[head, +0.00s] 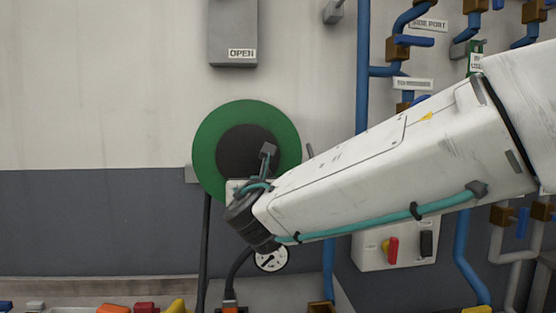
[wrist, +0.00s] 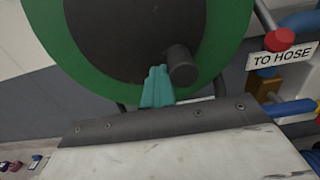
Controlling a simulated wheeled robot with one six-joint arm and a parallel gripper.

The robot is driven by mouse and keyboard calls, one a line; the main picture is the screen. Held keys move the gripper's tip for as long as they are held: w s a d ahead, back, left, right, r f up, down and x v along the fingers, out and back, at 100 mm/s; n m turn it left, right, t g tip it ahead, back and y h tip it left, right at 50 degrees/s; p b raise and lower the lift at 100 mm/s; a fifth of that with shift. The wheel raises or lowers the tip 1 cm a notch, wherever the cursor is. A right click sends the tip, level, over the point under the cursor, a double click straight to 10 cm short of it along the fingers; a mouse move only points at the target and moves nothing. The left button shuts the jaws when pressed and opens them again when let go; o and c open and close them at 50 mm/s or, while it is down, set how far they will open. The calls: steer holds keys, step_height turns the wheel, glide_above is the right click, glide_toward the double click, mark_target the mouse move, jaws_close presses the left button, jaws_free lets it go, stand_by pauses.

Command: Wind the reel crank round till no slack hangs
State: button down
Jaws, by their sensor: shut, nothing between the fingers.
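The reel (head: 207,140) has a green rim and a dark hub and is mounted on the wall left of my forearm. It fills the top of the wrist view (wrist: 215,45). Its crank handle (head: 267,151) is a dark grey knob standing out on the right of the hub; it also shows in the wrist view (wrist: 182,66). My gripper (wrist: 157,72) has teal fingers, shut and empty, just left of the knob in the wrist view. I cannot tell whether they touch it. A dark hose (head: 203,250) hangs below the reel's left side.
A grey box marked OPEN (head: 233,30) is above the reel. A round gauge (head: 271,259) is below it. A switch panel (head: 393,247) and blue pipes (head: 362,70) are to the right. A red knob (wrist: 279,41) is near the TO HOSE label (wrist: 283,57). The wall at left is bare.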

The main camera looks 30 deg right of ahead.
mark_target(268, 175)
steer(key=shift+d, duration=0.1)
steer(key=shift+s+d+r, duration=0.25)
steer(key=shift+d, duration=0.3)
steer(key=shift+s+d+r, duration=0.2)
steer(key=shift+d+r, duration=0.25)
steer(key=shift+d, duration=0.05)
steer(key=shift+r, duration=0.1)
steer(key=shift+d+r, duration=0.15)
steer(key=c, duration=0.9)
jaws_free()
